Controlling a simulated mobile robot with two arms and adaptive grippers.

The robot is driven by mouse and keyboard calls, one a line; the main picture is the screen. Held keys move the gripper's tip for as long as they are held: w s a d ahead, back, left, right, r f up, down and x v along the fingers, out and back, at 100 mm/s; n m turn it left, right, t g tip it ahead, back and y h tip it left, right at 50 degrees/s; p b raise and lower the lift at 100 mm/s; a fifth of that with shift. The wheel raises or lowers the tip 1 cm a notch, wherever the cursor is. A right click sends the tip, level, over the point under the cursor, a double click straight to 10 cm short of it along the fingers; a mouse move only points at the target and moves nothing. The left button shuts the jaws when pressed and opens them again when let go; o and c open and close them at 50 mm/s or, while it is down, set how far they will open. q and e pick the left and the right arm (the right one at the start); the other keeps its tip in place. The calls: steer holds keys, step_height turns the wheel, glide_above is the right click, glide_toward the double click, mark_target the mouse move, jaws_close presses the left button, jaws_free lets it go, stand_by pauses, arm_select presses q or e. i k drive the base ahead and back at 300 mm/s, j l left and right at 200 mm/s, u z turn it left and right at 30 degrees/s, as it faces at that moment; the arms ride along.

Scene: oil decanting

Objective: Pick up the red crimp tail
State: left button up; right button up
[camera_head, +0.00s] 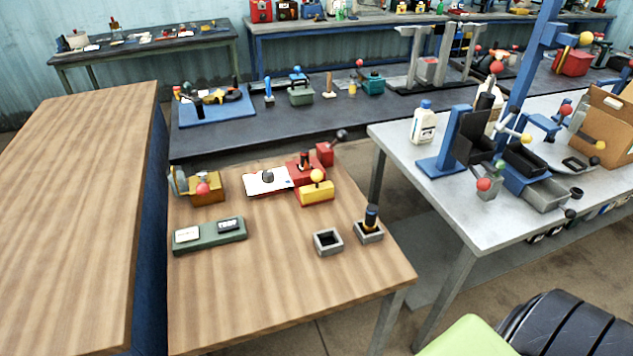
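Several red parts stand on the wooden table in the middle, and I cannot tell for sure which is the red crimp tail. A red block with a black knob (297,177) sits beside a white plate (258,183). A smaller red block (325,154) with a dark lever stands just behind it. A yellow block with a yellow ball knob (317,195) is in front of them. A brass-coloured device (208,189) with a red ball is at the left. Neither of my grippers is in view.
The wooden table (270,290) also holds a green panel (210,235) and two small grey square holders (328,241); one has a dark bottle in it. Its front is clear. A grey table (440,205) with blue fixtures stands at the right, a dark bench (220,148) behind.

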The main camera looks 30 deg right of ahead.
mark_target(305, 165)
steer(key=l+z, duration=0.3)
steer(key=l, duration=1.45)
